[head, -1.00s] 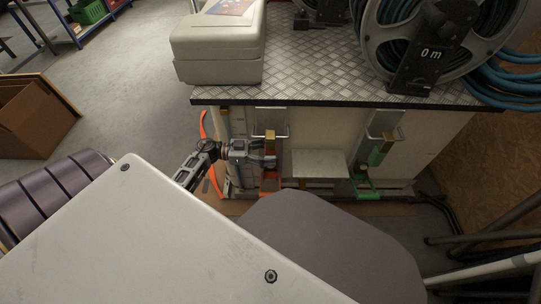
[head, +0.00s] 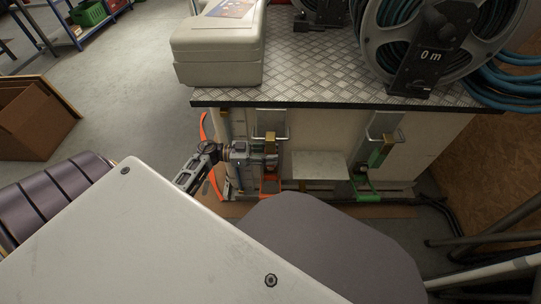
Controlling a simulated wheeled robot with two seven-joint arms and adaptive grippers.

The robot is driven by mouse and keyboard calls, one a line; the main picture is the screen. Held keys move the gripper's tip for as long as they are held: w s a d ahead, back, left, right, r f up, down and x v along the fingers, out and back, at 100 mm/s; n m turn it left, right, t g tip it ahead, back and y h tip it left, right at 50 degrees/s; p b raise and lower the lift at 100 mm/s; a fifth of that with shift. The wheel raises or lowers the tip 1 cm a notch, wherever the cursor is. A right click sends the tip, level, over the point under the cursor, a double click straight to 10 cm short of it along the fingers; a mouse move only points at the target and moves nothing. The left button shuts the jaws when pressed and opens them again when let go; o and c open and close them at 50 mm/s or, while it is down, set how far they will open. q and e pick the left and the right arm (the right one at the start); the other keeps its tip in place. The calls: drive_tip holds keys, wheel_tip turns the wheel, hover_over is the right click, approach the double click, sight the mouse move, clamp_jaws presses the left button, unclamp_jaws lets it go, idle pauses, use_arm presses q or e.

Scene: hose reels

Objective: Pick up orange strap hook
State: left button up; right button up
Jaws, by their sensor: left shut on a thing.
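The orange strap hook (head: 270,185) hangs at the front of the bench, below a brass-coloured piece and a wire loop. My left gripper (head: 270,158) reaches in from the left and is shut on the hook's upper part. The fingers hide some of it. An orange strap (head: 205,130) shows at the bench's left corner. My right gripper is not in view.
A green strap hook (head: 366,185) hangs to the right, past a small pale shelf (head: 319,165). The metal bench top (head: 315,80) holds a beige case (head: 220,45) and a hose reel (head: 440,50). Dark pipes (head: 490,240) stand at the right.

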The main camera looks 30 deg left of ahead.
sight(270, 149)
use_arm(q)
drive_tip(key=shift+r, duration=0.1)
clamp_jaws()
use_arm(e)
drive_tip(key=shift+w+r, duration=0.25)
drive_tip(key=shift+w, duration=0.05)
use_arm(q)
drive_tip(key=shift+r+p, duration=1.2)
drive_tip(key=shift+r, duration=0.3)
drive_tip(key=shift+s+a+r+p, duration=0.1)
drive_tip(key=shift+a+r+p, duration=0.15)
drive_tip(key=shift+r+p, duration=0.05)
drive_tip(key=p+v, duration=0.3)
drive_tip(key=v, duration=1.4)
drive_tip(key=shift+s+a+f+p, duration=0.15)
drive_tip(key=shift+s+f+p, duration=0.1)
drive_tip(key=shift+p, duration=0.1)
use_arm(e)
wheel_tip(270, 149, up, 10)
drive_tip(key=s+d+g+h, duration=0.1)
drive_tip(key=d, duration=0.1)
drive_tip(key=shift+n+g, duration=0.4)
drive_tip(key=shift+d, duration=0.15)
